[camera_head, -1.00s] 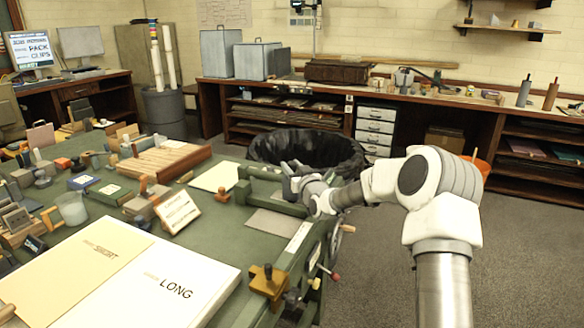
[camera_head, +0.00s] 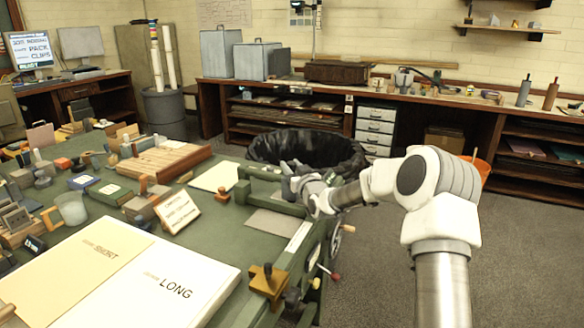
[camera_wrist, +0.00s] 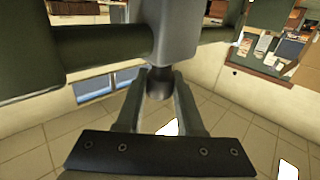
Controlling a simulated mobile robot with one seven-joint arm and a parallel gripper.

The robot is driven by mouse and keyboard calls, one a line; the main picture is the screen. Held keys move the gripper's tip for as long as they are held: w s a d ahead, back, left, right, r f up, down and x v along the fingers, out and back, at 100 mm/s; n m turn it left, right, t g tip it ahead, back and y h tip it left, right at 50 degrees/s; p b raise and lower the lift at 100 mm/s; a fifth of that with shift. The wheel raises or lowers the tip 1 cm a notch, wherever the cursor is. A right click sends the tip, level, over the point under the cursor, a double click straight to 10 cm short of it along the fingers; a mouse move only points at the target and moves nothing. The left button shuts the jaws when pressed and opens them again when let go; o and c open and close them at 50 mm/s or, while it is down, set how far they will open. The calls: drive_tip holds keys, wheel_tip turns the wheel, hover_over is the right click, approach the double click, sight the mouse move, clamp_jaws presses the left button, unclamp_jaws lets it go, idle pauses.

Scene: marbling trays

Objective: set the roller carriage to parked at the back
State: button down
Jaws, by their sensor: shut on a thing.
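The roller carriage shows in the wrist view as a thick dark green bar (camera_wrist: 105,43) joined to a grey block (camera_wrist: 166,28). A short dark knob (camera_wrist: 158,84) sticks out of the block towards me. My gripper (camera_wrist: 160,88) has one finger on each side of this knob and is shut on it. In the head view my gripper (camera_head: 291,172) is at the green press (camera_head: 272,203) on the right end of the green table, and it hides part of the carriage there.
A pale sheet (camera_head: 214,176) lies left of the press, and a tilted card (camera_head: 177,211) stands nearer. A yellowish clamp (camera_head: 268,281) sits at the table's front right. A black-lined bin (camera_head: 306,150) stands behind. Open floor (camera_head: 520,260) lies to the right.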

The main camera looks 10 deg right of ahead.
drive_tip(key=w+a+b, duration=0.1)
drive_tip(key=w+a, duration=0.1)
drive_tip(key=a, duration=0.1)
drive_tip(key=w+a+b, duration=0.1)
drive_tip(key=w+a, duration=0.1)
drive_tip(key=a, duration=0.1)
drive_tip(key=w+a+b, duration=0.1)
drive_tip(key=w+a, duration=0.1)
drive_tip(key=a, duration=0.2)
drive_tip(key=shift+w, duration=0.35)
drive_tip(key=shift+a+r, duration=0.1)
drive_tip(key=c, duration=0.5)
unclamp_jaws()
drive_tip(key=shift+w+a, duration=0.1)
drive_tip(key=s+d, duration=0.1)
drive_tip(key=s, duration=0.4)
drive_tip(key=s+d+p, duration=0.1)
drive_tip(key=s, duration=0.5)
drive_tip(key=s+d+p, duration=0.1)
drive_tip(key=s, duration=0.5)
drive_tip(key=shift+d, duration=0.25)
drive_tip(key=shift+s, duration=0.1)
